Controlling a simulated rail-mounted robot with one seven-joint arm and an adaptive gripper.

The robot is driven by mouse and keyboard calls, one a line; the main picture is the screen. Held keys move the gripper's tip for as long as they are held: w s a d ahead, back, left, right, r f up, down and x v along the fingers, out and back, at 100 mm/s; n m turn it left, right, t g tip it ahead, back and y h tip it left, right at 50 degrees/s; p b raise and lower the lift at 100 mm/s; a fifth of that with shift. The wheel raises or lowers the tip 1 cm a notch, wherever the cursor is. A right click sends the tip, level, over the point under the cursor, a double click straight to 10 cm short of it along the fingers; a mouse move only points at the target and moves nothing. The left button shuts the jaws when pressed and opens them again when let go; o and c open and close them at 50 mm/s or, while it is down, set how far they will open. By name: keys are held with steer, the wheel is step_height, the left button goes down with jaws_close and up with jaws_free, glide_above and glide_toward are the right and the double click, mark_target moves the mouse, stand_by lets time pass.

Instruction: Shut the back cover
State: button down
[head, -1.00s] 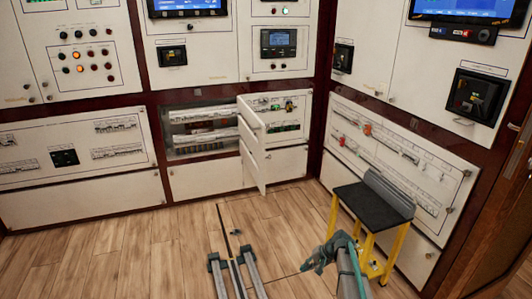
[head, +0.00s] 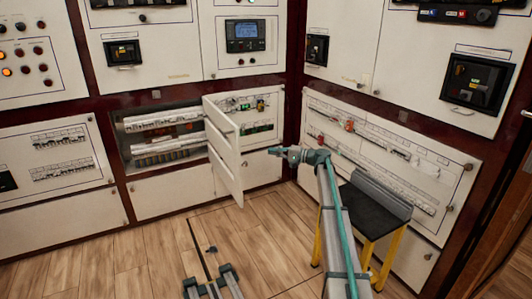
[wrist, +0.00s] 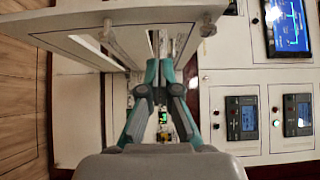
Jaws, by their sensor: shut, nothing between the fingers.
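The back cover (head: 226,165) is a white panel with cut-out slots. It stands open, jutting out from the breaker compartment (head: 165,138) in the back wall. My gripper (head: 275,151) is shut and empty, just right of the cover in the head view, with a visible gap between them in that picture. In the wrist view the shut fingertips (wrist: 158,70) point at the wall, and a white panel that looks like the cover (wrist: 125,18) spans the upper left close to them. I cannot tell whether they touch it.
A black-topped step stool (head: 372,208) with yellow legs stands by the right wall, beside my arm. The right breaker panel (head: 385,165) is closed.

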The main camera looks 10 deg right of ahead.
steer(key=w+a+b, duration=0.2)
steer(key=w+a, duration=0.1)
steer(key=a, duration=0.8)
steer(key=shift+w+a, duration=0.15)
steer(key=shift+w, duration=0.05)
steer(key=shift+f, duration=0.1)
